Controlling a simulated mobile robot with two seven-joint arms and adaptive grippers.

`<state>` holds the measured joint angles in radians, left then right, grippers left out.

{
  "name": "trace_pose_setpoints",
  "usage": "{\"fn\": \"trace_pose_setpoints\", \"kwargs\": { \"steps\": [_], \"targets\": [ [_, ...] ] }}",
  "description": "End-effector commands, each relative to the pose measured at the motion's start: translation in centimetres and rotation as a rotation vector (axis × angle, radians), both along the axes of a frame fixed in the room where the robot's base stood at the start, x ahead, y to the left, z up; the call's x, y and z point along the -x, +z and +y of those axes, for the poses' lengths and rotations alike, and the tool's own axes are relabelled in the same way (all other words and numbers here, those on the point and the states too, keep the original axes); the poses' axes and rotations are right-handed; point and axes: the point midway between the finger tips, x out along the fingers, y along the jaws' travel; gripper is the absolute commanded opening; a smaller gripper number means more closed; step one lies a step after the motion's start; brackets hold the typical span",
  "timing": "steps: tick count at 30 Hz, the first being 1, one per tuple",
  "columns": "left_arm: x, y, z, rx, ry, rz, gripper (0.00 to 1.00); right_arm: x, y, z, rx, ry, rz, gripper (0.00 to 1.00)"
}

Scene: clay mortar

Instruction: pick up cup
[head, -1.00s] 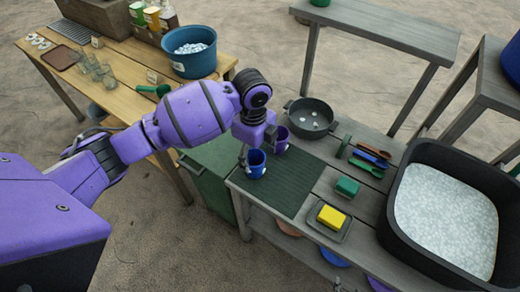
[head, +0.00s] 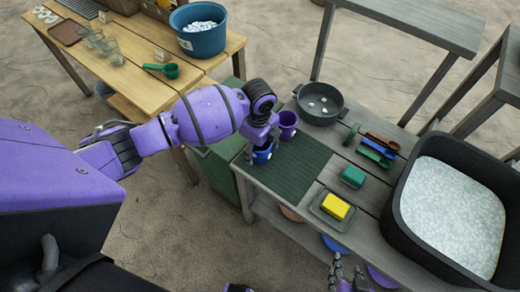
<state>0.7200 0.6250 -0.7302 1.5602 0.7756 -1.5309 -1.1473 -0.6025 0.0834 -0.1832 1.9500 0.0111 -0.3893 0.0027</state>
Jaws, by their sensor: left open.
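A blue cup (head: 263,154) stands on the dark green mat (head: 298,170) near the left edge of the grey bench. My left gripper (head: 261,144) is open and points down at the blue cup. Its fingers are at the rim and hide part of the cup; I cannot tell whether they touch it. My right gripper (head: 346,276) shows at the bottom edge, in front of the bench and away from the cups; its opening is unclear.
A dark pan (head: 320,105) is behind the mat. Coloured scoops (head: 376,149), a green block (head: 353,176) and a yellow sponge (head: 335,206) lie to the right. A large black tub (head: 403,232) holds white pebbles. The mat's front part is clear.

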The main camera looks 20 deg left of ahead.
Motion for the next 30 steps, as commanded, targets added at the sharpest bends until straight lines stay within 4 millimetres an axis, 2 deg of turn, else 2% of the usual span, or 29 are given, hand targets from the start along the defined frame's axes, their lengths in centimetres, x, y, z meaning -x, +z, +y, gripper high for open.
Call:
{"fn": "trace_pose_setpoints", "kwargs": {
  "steps": [4,12,22,30],
  "targets": [
    [0.0,-1.6,-0.1,0.001,-0.001,0.000,0.66,-0.5,0.0,0.1,0.000,0.003,-0.006,0.40],
    [-0.1,-1.8,-0.1,0.001,-0.001,-0.003,0.65,-0.6,0.1,-0.1,0.004,0.009,-0.008,0.40],
    [-0.1,-1.8,-0.1,0.001,-0.001,-0.002,0.22,0.2,-0.2,-0.3,0.008,0.008,0.005,0.40],
    [-0.1,-1.8,-0.1,0.001,-0.001,-0.003,0.19,0.5,-0.3,-0.3,0.006,0.003,0.010,0.40]
  ]
}}
